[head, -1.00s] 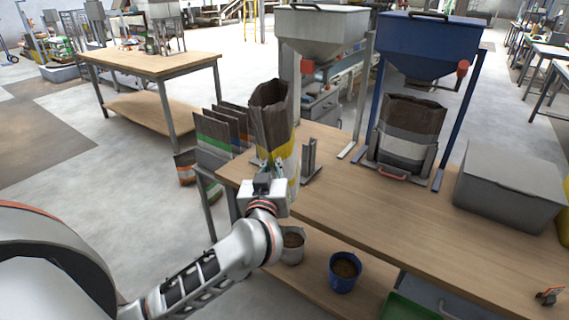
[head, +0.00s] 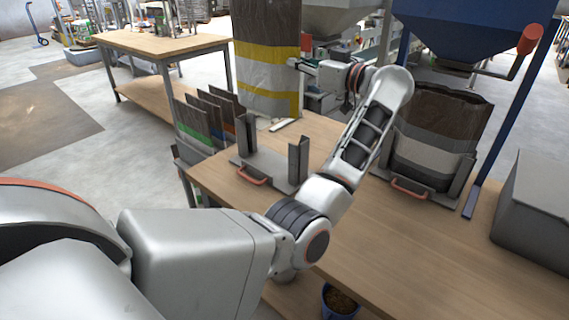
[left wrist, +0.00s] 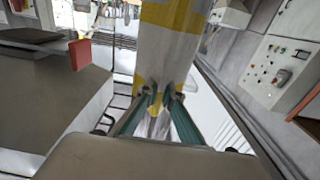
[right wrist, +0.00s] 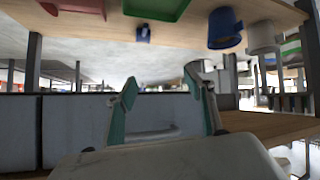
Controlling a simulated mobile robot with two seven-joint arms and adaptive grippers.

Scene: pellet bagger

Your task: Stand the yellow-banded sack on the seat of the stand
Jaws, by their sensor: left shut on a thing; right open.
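The yellow-banded sack (head: 268,65), dark brown above with yellow and grey-white bands, hangs upright in the head view, its top cut off by the frame. My left gripper (head: 297,64) is shut on the sack's right edge. In the left wrist view, the fingers (left wrist: 165,97) pinch the sack (left wrist: 168,50) at its lower yellow band. The stand (head: 272,167), with two dark uprights and an orange handle, is on the table below the sack in the picture. Its seat is bare. My right gripper (right wrist: 165,98) is open and empty in the right wrist view, low near the shelf.
A blue hopper (head: 480,28) stands at right, with a grey-banded sack (head: 432,140) in another stand below it. A grey hopper (head: 345,15) is behind my left arm. Several flat sacks (head: 205,120) stand at the table's left end. A grey box (head: 535,215) is at right.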

